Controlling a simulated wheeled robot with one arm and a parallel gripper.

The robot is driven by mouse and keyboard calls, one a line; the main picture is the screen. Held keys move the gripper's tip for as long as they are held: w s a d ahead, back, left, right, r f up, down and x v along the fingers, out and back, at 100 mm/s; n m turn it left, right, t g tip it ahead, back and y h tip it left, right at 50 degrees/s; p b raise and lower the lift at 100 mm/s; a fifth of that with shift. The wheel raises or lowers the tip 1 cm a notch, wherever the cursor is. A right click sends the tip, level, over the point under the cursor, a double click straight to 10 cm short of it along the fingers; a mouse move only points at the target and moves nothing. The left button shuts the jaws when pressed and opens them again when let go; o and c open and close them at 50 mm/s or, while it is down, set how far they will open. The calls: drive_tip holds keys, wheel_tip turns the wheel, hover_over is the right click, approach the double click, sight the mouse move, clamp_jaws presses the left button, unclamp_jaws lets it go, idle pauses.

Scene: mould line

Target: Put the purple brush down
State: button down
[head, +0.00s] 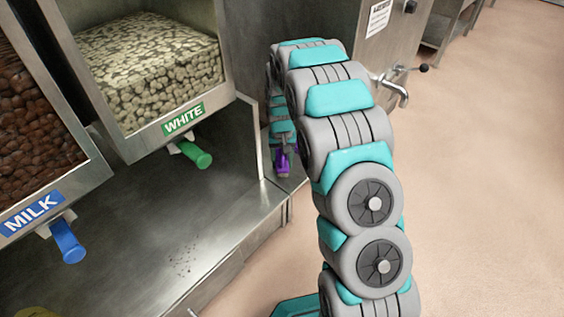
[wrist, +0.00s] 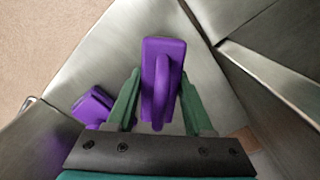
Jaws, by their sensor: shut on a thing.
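The purple brush (wrist: 163,62) is between the two green fingers of my gripper (wrist: 160,98) in the wrist view, over a bare metal surface. My gripper is shut on it. In the head view, a small purple part (head: 282,169) shows below my gripper (head: 285,150), by the right end of the metal counter and mostly behind my arm. A second purple piece (wrist: 93,106) shows left of the fingers in the wrist view; I cannot tell whether it belongs to the brush. I cannot tell whether the brush touches the surface.
A metal counter (head: 215,215) with dark crumbs runs under the MILK bin (head: 40,150) and the WHITE bin (head: 140,75). Their blue (head: 67,241) and green (head: 195,154) handles stick out. A steel machine with a tap (head: 392,88) stands behind my arm. Open floor lies right.

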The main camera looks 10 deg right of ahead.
drive_tip(key=shift+c, duration=1.4)
unclamp_jaws()
drive_tip(key=shift+f, duration=0.1)
